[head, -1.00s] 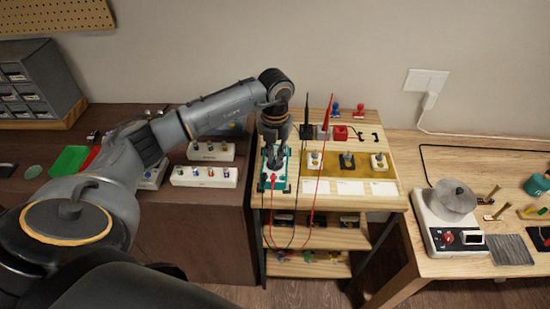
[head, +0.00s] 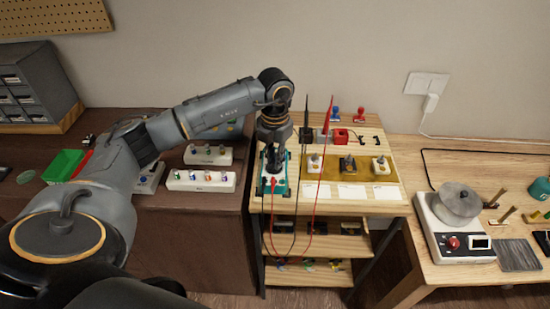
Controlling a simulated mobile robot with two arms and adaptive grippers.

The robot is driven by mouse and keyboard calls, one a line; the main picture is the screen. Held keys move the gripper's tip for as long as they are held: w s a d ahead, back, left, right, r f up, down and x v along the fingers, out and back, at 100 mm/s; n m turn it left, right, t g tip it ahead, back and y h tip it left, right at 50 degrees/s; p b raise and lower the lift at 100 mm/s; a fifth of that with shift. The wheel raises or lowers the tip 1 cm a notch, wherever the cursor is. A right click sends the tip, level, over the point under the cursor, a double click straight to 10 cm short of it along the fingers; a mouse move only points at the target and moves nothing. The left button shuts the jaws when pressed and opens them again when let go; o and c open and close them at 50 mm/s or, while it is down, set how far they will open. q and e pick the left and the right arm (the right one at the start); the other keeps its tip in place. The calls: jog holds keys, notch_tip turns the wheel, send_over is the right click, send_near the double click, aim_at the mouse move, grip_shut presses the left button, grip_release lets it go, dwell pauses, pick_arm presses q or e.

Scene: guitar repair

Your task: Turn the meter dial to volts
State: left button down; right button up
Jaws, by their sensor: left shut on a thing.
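My right gripper is not in view.
Several switch-like parts on a tan mat (head: 349,167) sit right of the meter. A red block (head: 340,136) stands behind. White racks (head: 201,181) are on the dark left bench. A white machine (head: 452,230) stands on the right table.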

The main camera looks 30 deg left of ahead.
pick_arm(q)
jog(key=c, duration=1.4)
grip_release()
notch_tip(320, 180, up, 12)
jog(key=shift+d, duration=0.1)
